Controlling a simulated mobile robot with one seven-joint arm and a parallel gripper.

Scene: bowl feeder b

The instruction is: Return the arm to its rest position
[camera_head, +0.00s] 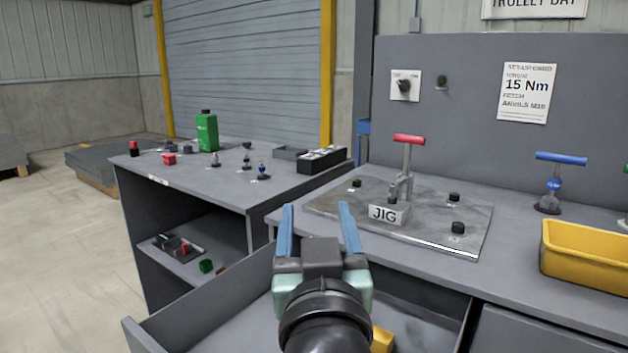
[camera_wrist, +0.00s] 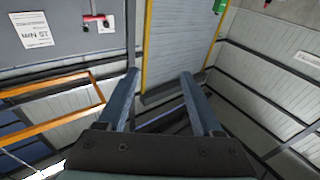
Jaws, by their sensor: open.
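My gripper (camera_head: 318,228) is in the lower middle of the head view, above an open drawer and in front of the bench. Its two blue fingers are spread apart with nothing between them. In the wrist view the gripper (camera_wrist: 160,88) is also open and empty, with the wall and roller shutter (camera_wrist: 180,45) beyond the fingers. My arm hides part of the drawer and the bench's front edge.
The open drawer (camera_head: 215,318) juts out below my gripper. A jig plate (camera_head: 335,207) with a red-handled clamp (camera_head: 408,140) lies on the bench behind it. A yellow bin (camera_head: 585,262) is at right. A side table (camera_head: 225,182) at left holds a green bottle (camera_head: 207,132).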

